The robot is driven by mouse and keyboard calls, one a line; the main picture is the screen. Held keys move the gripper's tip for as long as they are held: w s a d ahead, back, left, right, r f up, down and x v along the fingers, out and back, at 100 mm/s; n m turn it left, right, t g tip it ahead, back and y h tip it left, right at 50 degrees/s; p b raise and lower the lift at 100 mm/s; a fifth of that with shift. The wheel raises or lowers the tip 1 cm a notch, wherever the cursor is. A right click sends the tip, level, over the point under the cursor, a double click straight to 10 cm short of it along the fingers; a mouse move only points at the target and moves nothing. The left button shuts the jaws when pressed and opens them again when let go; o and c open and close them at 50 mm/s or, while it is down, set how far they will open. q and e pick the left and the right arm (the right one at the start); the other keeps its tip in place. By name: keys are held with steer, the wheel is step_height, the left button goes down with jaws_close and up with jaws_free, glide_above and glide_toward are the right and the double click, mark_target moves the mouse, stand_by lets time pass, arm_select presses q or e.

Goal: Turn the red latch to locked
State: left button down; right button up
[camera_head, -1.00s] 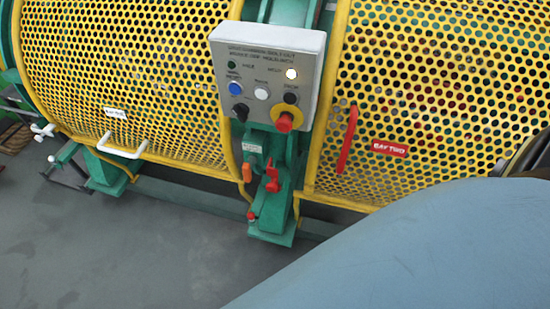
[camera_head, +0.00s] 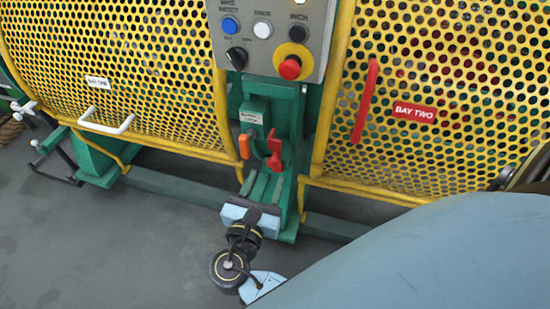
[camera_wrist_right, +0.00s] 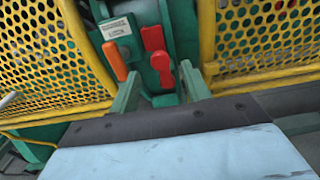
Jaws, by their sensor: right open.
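The red latch (camera_head: 273,148) sits on the green post between the two yellow mesh guards, below the control box. It also shows in the right wrist view (camera_wrist_right: 160,66), near the top centre. My right gripper (camera_head: 263,183) is open and empty, just below the latch in the head view. In the right wrist view my right gripper's fingers (camera_wrist_right: 163,82) stand apart, with the latch beyond and between their tips. I cannot tell whether either finger touches it. My left gripper is not in view.
An orange handle (camera_head: 244,146) hangs close to the latch's left, under a small label plate (camera_head: 251,117). The control box (camera_head: 268,40) with a red stop knob (camera_head: 289,68) is above. A red guard handle (camera_head: 365,101) is to the right. Grey floor (camera_head: 100,240) is clear at lower left.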

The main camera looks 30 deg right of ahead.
mark_target(272, 165)
steer(key=b+x, duration=0.1)
steer(key=x, duration=0.7)
steer(key=shift+w+d+b, duration=0.15)
steer(key=shift+w+b, duration=0.05)
steer(key=shift+b, duration=0.1)
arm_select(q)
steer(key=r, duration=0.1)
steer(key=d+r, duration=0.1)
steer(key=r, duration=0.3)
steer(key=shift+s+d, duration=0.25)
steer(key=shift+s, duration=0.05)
arm_select(e)
jaws_close()
